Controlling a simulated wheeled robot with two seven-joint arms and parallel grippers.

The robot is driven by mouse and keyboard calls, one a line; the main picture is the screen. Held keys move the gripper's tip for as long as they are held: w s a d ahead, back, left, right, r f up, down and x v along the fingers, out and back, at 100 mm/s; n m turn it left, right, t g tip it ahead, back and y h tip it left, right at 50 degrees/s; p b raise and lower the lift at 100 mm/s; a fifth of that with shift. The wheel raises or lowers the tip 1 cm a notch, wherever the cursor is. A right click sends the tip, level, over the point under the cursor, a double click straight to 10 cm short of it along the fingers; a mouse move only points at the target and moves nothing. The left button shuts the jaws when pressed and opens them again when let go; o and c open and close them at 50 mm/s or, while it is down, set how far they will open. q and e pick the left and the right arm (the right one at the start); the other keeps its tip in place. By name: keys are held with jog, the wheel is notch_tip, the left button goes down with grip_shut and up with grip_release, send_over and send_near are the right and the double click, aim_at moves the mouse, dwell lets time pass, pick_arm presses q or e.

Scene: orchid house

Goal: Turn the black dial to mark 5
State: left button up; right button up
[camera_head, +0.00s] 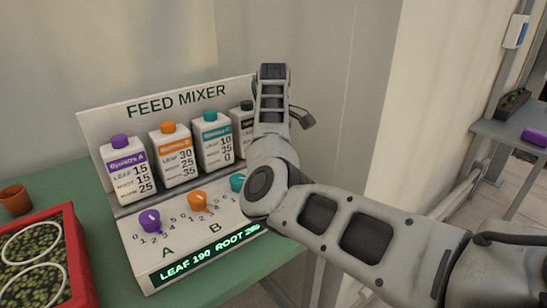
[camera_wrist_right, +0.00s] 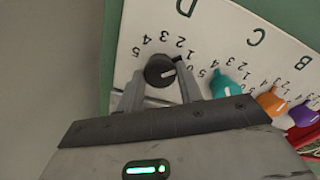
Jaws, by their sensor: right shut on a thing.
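The black dial (camera_wrist_right: 158,70) is below the letter D on the white panel (camera_wrist_right: 200,35), in the right wrist view. The fingers of my right gripper (camera_wrist_right: 159,77) stand on either side of it, shut on it. In the head view my right arm hides this dial and the gripper. The feed mixer (camera_head: 178,101) display (camera_head: 207,251) reads LEAF 190, with ROOT partly covered. My left gripper is not in view.
Teal (camera_wrist_right: 222,84), orange (camera_wrist_right: 268,102) and purple (camera_wrist_right: 301,114) dials sit in a row beside the black one. Bottles, including a purple-capped one (camera_head: 127,172), stand behind. A red-framed tray (camera_head: 72,235) and a small pot (camera_head: 15,199) lie left on the green table (camera_head: 75,182).

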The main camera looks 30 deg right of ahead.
jog(key=shift+n, duration=0.3)
jog(key=n+p, duration=0.1)
jog(key=n, duration=1)
jog(key=shift+n, duration=0.4)
jog(key=n+p, duration=0.1)
jog(key=n, duration=1.2)
jog(key=shift+p, duration=0.4)
jog(key=o, duration=1)
